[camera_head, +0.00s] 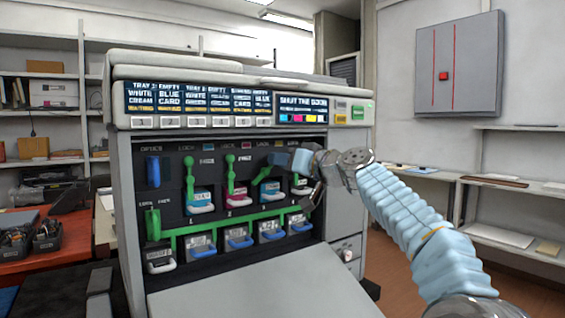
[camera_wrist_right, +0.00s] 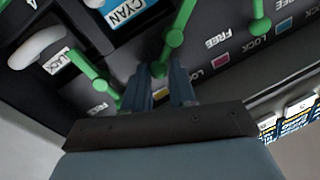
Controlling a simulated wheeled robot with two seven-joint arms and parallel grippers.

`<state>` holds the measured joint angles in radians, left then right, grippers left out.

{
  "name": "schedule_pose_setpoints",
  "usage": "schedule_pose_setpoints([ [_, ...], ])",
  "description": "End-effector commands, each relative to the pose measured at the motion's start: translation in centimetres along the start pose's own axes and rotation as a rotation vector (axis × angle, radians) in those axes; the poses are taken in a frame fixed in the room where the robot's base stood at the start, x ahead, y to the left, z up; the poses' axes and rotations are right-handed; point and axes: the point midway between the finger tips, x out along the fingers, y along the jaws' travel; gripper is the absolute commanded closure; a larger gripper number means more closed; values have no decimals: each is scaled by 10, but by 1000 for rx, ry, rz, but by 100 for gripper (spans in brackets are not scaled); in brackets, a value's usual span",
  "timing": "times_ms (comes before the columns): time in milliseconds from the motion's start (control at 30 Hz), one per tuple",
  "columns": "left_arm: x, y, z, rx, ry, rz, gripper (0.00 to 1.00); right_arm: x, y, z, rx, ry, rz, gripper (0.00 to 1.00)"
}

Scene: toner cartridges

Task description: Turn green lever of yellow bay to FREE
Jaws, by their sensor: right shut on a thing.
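The green lever of the yellow bay (camera_head: 267,173) leans up and to the right, unlike the upright levers to its left. It also shows in the right wrist view (camera_wrist_right: 175,38), beside a cartridge labelled CYAN (camera_wrist_right: 125,10) and a small yellow square. My right gripper (camera_head: 284,159) is at the lever's upper end. In the right wrist view my right gripper (camera_wrist_right: 160,84) has its two fingers around the lever's knob, shut on it. A FREE mark (camera_wrist_right: 97,108) lies left of the fingers there. The lever's exact stop is hidden by the gripper. My left gripper is not in view.
Other green levers stand to the left, at the first bay (camera_head: 189,170) and the magenta bay (camera_head: 230,170). A black-labelled cartridge (camera_wrist_right: 55,63) and its lever (camera_wrist_right: 90,72) are close beside my right gripper. The lowered front panel (camera_head: 245,288) lies below the bays.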

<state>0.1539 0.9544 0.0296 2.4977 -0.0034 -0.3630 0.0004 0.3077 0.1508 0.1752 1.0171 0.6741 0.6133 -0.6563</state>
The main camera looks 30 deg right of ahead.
Motion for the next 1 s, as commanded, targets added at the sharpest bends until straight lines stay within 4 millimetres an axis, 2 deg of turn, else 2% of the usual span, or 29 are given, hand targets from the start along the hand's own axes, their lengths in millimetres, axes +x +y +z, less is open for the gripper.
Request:
schedule_pose_setpoints([
  [467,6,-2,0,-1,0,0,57,1,4,7,49,-1,-1,100],
  [1000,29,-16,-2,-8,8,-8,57,0,14,19,360,48,-16,100],
])
